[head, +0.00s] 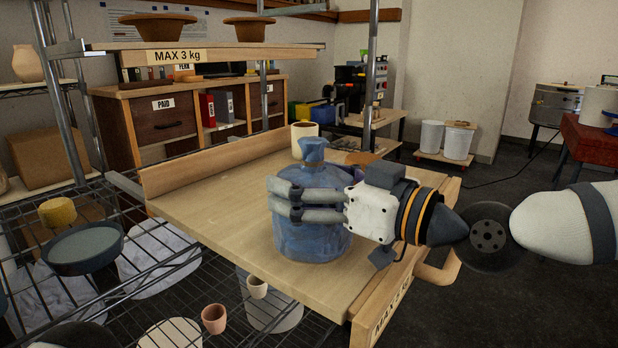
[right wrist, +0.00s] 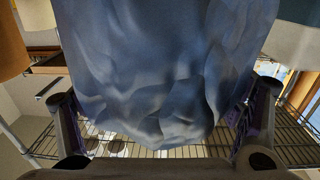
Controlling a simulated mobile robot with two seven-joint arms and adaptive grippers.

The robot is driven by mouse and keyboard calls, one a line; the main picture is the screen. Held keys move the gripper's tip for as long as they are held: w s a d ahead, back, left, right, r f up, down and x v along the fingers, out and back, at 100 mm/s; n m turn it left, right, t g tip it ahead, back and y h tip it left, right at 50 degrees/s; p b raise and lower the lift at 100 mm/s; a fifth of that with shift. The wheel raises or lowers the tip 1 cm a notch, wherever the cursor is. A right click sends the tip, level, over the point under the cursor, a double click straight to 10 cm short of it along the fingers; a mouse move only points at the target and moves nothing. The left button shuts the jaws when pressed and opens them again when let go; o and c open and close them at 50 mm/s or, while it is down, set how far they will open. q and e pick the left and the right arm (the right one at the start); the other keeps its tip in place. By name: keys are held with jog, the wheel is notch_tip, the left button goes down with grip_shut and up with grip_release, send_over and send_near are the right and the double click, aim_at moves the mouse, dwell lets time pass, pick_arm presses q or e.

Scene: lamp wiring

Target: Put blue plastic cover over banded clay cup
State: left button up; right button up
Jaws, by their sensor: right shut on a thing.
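The blue plastic cover (head: 313,240) is a crumpled, translucent bag shape with a gathered top, upright at the wooden shelf board. My right gripper (head: 275,199) comes in from the right and is shut on it, with its fingers across the cover's upper side. In the right wrist view the cover (right wrist: 170,75) fills the space between the two fingers. Whether its lower edge touches the board is unclear. No clearly banded clay cup shows; anything under or behind the cover is hidden. A cream vessel (head: 303,130) shows partly behind the cover's top. My left gripper is not in view.
The wooden board (head: 200,205) is bare to the left of the cover, with a raised back edge. An upper shelf (head: 215,55) with brown bowls hangs above. Wire shelving (head: 120,300) below holds small cups (head: 214,318) and a dark dish (head: 82,248). Metal posts stand nearby.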

jog(key=shift+f, duration=0.25)
jog(key=o, duration=1)
jog(key=shift+s+d, duration=0.1)
